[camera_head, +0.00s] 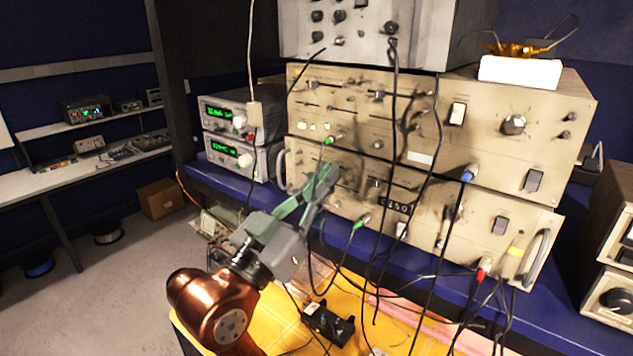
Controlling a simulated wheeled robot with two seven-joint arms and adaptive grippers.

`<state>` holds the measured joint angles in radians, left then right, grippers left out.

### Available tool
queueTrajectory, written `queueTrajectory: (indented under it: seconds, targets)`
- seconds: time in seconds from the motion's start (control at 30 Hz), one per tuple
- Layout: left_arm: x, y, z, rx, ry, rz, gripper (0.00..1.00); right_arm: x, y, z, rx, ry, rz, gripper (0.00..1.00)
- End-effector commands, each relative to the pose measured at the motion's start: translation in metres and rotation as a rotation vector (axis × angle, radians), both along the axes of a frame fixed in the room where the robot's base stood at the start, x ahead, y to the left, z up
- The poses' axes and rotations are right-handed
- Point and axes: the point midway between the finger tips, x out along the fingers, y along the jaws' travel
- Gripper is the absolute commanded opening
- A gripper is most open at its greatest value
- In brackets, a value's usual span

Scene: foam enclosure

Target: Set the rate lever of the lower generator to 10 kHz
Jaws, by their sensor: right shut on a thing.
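The lower generator (465,226) is the beige unit with a silver handle, low in the stack on the blue bench. My right gripper (322,182) is at the upper left part of its front panel, with its green-grey fingers closed. It is shut on the rate lever there. The fingers cover the lever, so its position and the scale marks cannot be read. Other small levers and a dark label (396,206) show to the right of the gripper. My left gripper is not in view.
The upper generator (420,158) sits directly above, with another grey unit (365,20) on top. Black cables (392,130) hang in front of the panels, and green plugs are close to the gripper. Two power supplies (226,115) stand at left. A yellow surface (270,325) lies below.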

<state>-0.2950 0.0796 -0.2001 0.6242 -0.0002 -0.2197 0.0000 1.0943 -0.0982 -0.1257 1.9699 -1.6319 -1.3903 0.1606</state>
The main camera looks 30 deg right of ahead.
Motion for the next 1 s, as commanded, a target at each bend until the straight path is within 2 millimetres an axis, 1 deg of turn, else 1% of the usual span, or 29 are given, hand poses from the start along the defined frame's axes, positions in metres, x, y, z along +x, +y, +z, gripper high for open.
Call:
queueTrajectory:
  seconds: [0.03, 0.2, 0.3, 0.33, 0.43, 0.57, 0.77, 0.87, 1.0]
  targets:
    - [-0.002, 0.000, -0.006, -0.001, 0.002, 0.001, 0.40, -0.004, -0.004, -0.005, 0.007, 0.000, -0.002, 0.00]
    - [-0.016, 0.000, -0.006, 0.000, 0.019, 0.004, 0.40, -0.006, -0.005, -0.002, 0.005, 0.000, -0.006, 0.00]
    - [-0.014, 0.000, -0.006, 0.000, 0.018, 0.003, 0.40, -0.005, -0.003, -0.002, 0.007, 0.000, -0.002, 0.00]
    - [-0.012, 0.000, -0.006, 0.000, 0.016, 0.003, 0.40, -0.004, -0.003, -0.002, 0.007, 0.000, -0.001, 0.07]
    - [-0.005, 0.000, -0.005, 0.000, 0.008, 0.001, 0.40, -0.003, -0.001, -0.002, 0.006, 0.000, 0.002, 0.14]
    - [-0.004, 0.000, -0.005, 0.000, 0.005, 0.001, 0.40, -0.003, -0.001, -0.002, 0.004, 0.000, 0.004, 0.23]
    - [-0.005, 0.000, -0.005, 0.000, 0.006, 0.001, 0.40, -0.002, 0.000, -0.002, 0.003, 0.000, 0.005, 0.24]
    - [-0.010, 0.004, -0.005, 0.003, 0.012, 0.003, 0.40, -0.003, 0.001, -0.002, 0.003, 0.000, 0.005, 0.24]
    - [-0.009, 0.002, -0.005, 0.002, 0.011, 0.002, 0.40, -0.006, 0.011, -0.007, 0.003, 0.003, 0.006, 0.24]
